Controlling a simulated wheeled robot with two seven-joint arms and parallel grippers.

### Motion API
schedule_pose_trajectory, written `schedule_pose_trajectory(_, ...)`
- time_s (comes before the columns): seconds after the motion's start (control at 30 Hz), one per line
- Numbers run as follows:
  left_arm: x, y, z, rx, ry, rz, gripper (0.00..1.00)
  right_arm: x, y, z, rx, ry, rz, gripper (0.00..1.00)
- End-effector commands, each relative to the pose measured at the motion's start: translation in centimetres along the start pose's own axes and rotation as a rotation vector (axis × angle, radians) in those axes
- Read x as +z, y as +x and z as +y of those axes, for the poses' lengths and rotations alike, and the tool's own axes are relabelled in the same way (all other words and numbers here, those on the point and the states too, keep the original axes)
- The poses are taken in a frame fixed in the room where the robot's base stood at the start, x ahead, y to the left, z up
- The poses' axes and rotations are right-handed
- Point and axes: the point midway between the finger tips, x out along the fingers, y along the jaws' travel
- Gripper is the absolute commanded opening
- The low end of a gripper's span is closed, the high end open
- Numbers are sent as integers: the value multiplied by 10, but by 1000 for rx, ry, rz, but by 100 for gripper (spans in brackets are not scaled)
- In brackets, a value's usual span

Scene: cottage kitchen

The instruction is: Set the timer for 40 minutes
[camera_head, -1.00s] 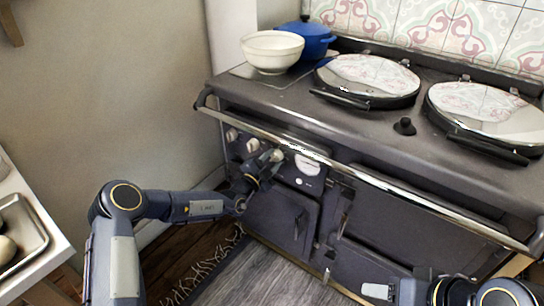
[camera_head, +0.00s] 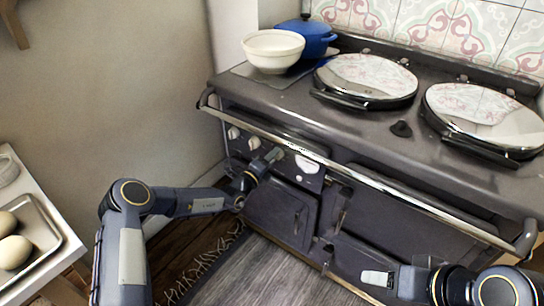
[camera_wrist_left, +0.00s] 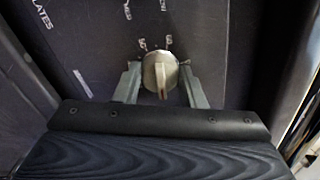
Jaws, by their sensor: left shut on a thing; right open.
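The dark range cooker (camera_head: 400,150) has a front panel with a row of pale knobs, two of them (camera_head: 233,133) (camera_head: 253,144) left of my gripper. A white round dial (camera_head: 307,164) sits just right of it. My left gripper (camera_head: 274,156) is at the panel, shut on a pale knob (camera_wrist_left: 160,72). In the left wrist view, one finger of my left gripper (camera_wrist_left: 160,88) is on each side of this knob, whose ridge points roughly up and down. Small markings surround it, too blurred to read fully. My right arm shows at lower right; its gripper is out of view.
A steel rail (camera_head: 370,180) runs along the cooker front above the panel. A cream bowl (camera_head: 273,52) and a blue pot (camera_head: 318,40) stand at the back left of the top. A tray (camera_head: 45,235) with pale round things is at far left.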

Motion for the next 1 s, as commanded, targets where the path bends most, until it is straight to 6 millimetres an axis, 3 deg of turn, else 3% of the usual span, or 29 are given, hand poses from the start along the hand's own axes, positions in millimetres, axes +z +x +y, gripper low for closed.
schedule_pose_trajectory(1.0, 0, 1, -5, -12, 965, 58, 14, -10, -20, -9, 0, 0, 0, 57)
